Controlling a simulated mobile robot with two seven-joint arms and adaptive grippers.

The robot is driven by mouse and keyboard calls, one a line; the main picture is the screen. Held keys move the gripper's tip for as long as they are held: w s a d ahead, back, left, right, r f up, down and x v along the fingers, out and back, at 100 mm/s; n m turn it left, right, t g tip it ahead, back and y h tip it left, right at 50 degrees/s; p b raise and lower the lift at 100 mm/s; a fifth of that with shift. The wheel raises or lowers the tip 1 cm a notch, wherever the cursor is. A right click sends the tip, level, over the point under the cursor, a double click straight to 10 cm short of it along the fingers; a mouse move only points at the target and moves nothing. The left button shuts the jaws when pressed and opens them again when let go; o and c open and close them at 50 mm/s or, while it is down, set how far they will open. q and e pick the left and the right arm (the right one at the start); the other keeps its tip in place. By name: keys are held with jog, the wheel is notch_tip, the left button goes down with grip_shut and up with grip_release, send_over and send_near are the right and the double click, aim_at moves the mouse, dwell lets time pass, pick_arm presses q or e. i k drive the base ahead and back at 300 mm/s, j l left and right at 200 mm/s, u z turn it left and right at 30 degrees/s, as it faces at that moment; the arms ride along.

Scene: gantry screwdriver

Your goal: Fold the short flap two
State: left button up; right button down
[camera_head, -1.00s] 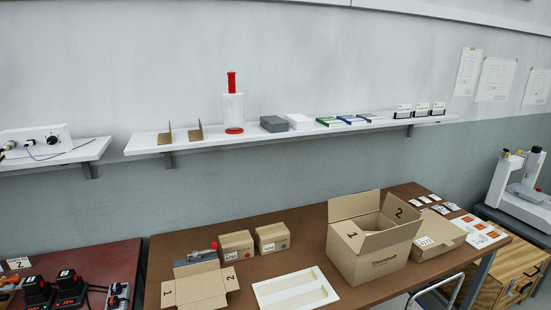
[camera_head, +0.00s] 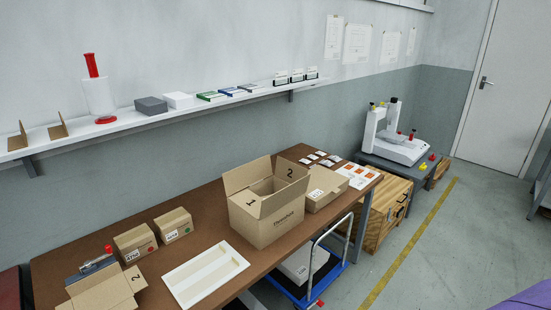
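A large open cardboard box (camera_head: 277,222) stands upright on the brown table. Its flaps stand up; one flap (camera_head: 250,203) at the left is marked 1 and one (camera_head: 291,173) at the back right is marked 2. A second, smaller open cardboard box (camera_head: 102,294) lies at the table's front left, cut by the bottom edge of the view, with a flap marked 2 (camera_head: 135,279) spread to its right. I cannot tell which box the task means. Neither of my grippers is in view.
The brown table (camera_head: 212,212) also bears a white tray (camera_head: 207,277), two small closed boxes (camera_head: 135,243) and a flat carton (camera_head: 327,189). A blue cart (camera_head: 318,291) stands under its right end. A wall shelf (camera_head: 100,130) runs above. Open floor lies at the right.

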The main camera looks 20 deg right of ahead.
aim_at(290, 172)
jog(key=u, duration=0.2)
jog(key=i+l+u, duration=0.1)
jog(key=l+u, duration=0.55)
jog(key=l, duration=0.25)
jog(key=l+u, duration=0.15)
jog(key=l, duration=0.95)
jog(key=k+l+u, duration=0.2)
jog(key=l, duration=0.85)
jog(key=i, duration=0.1)
